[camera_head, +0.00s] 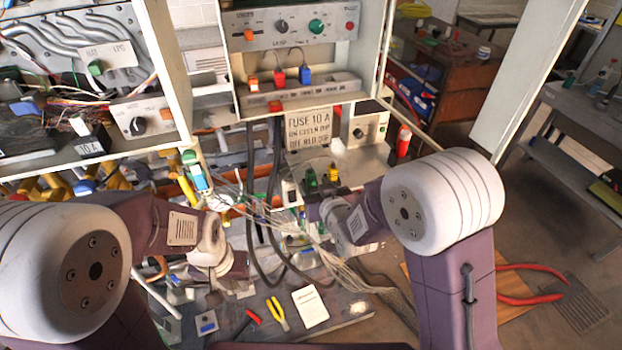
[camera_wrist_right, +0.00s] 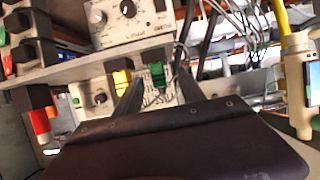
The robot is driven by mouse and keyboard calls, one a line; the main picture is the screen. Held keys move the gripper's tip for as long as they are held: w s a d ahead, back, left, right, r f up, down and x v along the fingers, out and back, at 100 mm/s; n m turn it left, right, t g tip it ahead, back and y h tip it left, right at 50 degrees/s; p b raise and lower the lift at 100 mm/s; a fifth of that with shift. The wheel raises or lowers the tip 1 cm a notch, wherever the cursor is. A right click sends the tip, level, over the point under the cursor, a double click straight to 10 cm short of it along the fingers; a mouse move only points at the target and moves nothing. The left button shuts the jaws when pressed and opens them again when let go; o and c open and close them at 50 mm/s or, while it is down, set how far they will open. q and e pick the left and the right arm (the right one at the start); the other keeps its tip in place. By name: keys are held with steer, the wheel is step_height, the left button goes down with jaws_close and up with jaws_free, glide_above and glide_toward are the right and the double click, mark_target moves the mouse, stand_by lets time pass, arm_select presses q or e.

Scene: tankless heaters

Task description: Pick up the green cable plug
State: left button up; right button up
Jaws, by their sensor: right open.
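The green cable plug (camera_head: 310,178) stands on the grey ledge below the fuse sign, beside a yellow plug (camera_head: 333,173). In the right wrist view the green plug (camera_wrist_right: 157,73) appears between the two dark fingers of my right gripper (camera_wrist_right: 161,84). That gripper is open, and I see no clear contact with the plug. In the head view my right gripper (camera_head: 318,207) is just below the plugs, partly hidden by its own wrist. My left gripper (camera_head: 228,277) hangs low at the left over the cluttered bench; its fingers are too unclear to judge.
The yellow plug (camera_wrist_right: 121,78) is close beside the left finger in the wrist view. Loose pale wires (camera_head: 330,262) and black cables (camera_head: 262,200) hang near the arms. Yellow pliers (camera_head: 278,313) lie below.

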mark_target(312, 180)
steer(key=x, duration=0.4)
steer(key=shift+w+d+p, duration=0.15)
steer(key=shift+w+p, duration=0.2)
steer(key=shift+p, duration=0.05)
steer(key=shift+s+r, duration=0.15)
steer(key=c, duration=0.6)
jaws_close()
step_height(312, 180, up, 10)
